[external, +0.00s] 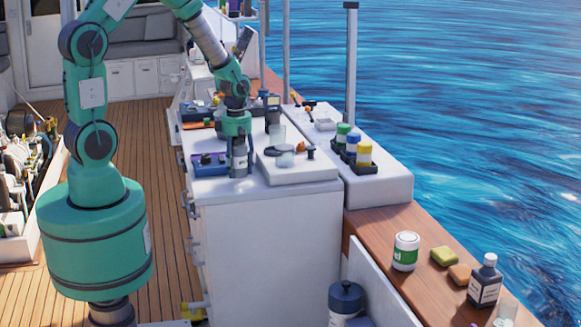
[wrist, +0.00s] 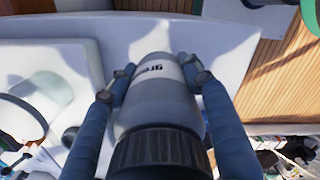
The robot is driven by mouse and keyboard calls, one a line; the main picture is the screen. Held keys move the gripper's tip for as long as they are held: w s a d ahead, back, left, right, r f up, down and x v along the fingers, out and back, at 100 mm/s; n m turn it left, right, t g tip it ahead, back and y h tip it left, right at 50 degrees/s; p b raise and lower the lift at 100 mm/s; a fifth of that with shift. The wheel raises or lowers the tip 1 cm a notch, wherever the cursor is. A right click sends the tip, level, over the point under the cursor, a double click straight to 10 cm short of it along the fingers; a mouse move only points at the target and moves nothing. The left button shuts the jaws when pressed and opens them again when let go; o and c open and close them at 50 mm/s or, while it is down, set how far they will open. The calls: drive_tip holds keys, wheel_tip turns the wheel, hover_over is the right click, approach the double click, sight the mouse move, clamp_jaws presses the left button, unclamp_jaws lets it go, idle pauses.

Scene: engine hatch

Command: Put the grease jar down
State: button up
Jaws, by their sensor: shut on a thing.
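The grease jar (wrist: 155,105) is a pale grey cylinder with a ribbed dark cap and a label reading "gre". My gripper (wrist: 158,74) is shut around its sides, one finger on each side. In the external view my gripper (external: 239,158) points down over the front left part of the white counter (external: 265,198), near its edge. The jar (external: 238,166) shows there as a small pale shape between the fingers. It looks upright and close to the counter top; I cannot tell if it touches.
A raised white board (external: 300,176) with a round dark-rimmed item lies right of my gripper. A blue tray (external: 208,168) lies left. A black rack (external: 365,166) of coloured bottles stands further right. A green-labelled jar (external: 405,256) stands on the wooden rail.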

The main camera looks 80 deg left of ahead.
sight(237, 142)
drive_tip(key=shift+f+b, duration=0.4)
drive_tip(key=shift+f, duration=1.35)
drive_tip(key=shift+f, duration=0.15)
drive_tip(key=o, duration=1.5)
drive_tip(key=shift+c, duration=0.2)
wheel_tip(237, 142, up, 12)
drive_tip(key=shift+r+p, duration=0.15)
drive_tip(key=shift+p, duration=0.9)
drive_tip(key=shift+r, duration=0.1)
